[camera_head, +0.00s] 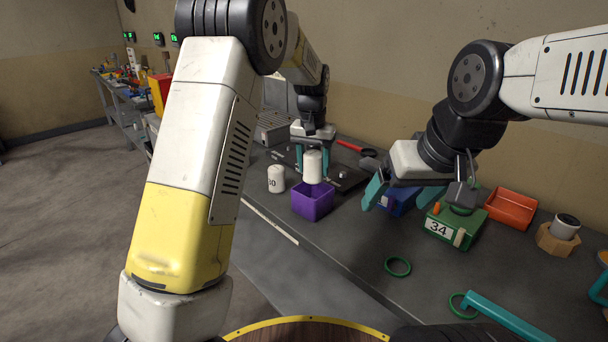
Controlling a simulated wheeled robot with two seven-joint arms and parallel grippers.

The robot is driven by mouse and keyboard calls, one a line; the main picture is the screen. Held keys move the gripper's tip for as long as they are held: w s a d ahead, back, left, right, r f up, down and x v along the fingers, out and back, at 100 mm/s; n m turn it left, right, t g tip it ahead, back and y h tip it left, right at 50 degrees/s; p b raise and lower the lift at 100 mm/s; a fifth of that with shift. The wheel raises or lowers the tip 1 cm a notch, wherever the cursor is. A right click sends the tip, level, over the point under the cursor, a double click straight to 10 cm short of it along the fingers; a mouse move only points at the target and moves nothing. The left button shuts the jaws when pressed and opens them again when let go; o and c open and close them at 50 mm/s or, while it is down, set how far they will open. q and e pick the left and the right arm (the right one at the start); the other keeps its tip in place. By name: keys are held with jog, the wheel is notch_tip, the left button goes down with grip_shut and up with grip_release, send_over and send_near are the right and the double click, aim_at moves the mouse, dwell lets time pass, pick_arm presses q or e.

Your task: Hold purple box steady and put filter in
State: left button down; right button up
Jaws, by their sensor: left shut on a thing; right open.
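The purple box (312,203) stands on the grey bench in the middle of the view, its open top facing up. My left gripper (313,160) is shut on a white cylindrical filter (313,172). The filter is upright at the box's opening, and its lower end is at or just above the rim; I cannot tell whether it is inside. Another white cylinder (276,179), with a number on it, stands just left of the box. My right gripper (402,196) is open and empty, right of the purple box, with its teal fingers apart in front of a blue box.
A blue box (398,205), a green box marked 34 (452,226) and an orange tray (511,208) stand on the right. Green rings (397,267) lie in front. The bench front near the purple box is clear.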

jog(key=shift+o, duration=1.2)
jog(key=w+f+n+g+h, duration=0.3)
jog(key=w+f+n+h, duration=0.1)
jog(key=n, duration=0.3)
jog(key=shift+d+f+n+g+h, duration=0.4)
jog(key=shift+d+f+h, duration=0.05)
jog(key=shift+f+h, duration=0.1)
jog(key=n+t+h, duration=0.5)
jog(key=n+t, duration=0.4)
jog(key=n, duration=0.9)
send_near(322, 188)
jog(key=shift+h, duration=0.25)
jog(key=x, duration=0.8)
jog(key=shift+w+f, duration=0.15)
jog(key=shift+f, duration=0.05)
jog(key=c, duration=1.2)
jog(key=shift+c, duration=0.2)
